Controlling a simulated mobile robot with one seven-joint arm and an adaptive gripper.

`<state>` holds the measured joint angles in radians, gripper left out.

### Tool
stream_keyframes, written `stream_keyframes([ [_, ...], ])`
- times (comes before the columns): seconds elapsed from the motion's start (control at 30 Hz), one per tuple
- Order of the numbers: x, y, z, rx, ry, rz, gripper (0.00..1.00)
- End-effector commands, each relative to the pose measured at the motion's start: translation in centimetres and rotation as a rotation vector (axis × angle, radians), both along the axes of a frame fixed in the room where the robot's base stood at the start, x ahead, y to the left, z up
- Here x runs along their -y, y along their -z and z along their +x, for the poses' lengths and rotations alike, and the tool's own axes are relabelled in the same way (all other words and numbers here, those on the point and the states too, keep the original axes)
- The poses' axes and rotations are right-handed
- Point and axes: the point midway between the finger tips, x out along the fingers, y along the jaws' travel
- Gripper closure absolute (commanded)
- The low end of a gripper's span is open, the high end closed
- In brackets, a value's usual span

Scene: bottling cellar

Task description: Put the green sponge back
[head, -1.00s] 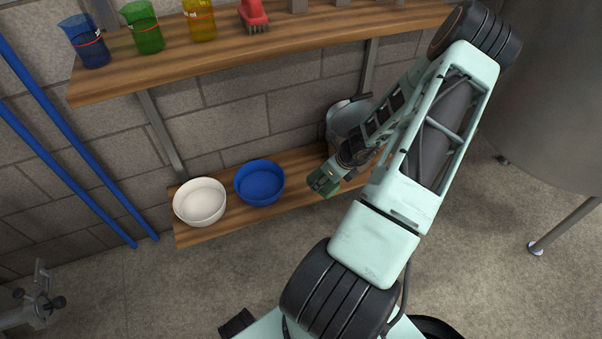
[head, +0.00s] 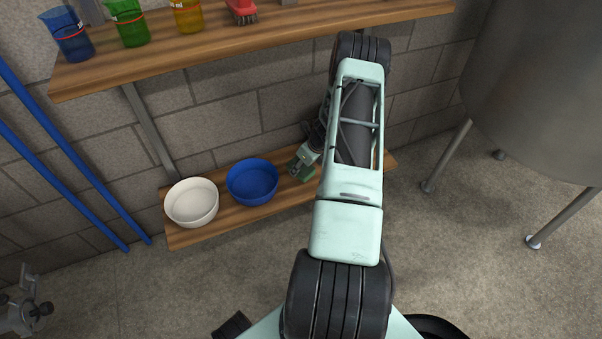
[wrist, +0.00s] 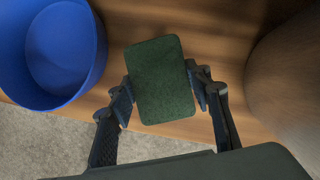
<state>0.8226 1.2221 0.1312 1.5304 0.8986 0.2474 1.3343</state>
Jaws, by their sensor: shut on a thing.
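The green sponge (wrist: 160,75) is a dark green block with rounded corners, seen in the wrist view. My gripper (wrist: 162,92) is shut on it, one finger at each long side. In the head view my gripper (head: 301,171) is low over the lower wooden shelf (head: 230,220), just right of the blue bowl (head: 252,181). The sponge is hard to make out there. I cannot tell whether it touches the shelf. The blue bowl also shows left of the sponge in the wrist view (wrist: 62,55).
A white bowl (head: 191,202) stands left of the blue one. A large rounded object (wrist: 285,80) is close on the right in the wrist view. The upper shelf (head: 270,35) holds beakers and a red brush (head: 241,10). A steel tank (head: 535,90) stands at right.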

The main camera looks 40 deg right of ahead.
Motion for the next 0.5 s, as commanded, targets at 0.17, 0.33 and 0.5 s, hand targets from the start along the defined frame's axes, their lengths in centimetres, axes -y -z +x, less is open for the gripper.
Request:
stream_keyframes([
  [0.17, 0.0, 2.5, 0.3, -0.002, -0.001, 0.002, 0.77],
  [0.33, 0.0, 3.6, 0.4, 0.0, -0.002, 0.0, 0.77],
  [0.5, 0.0, 3.5, 0.4, 0.0, -0.002, 0.0, 0.77],
])
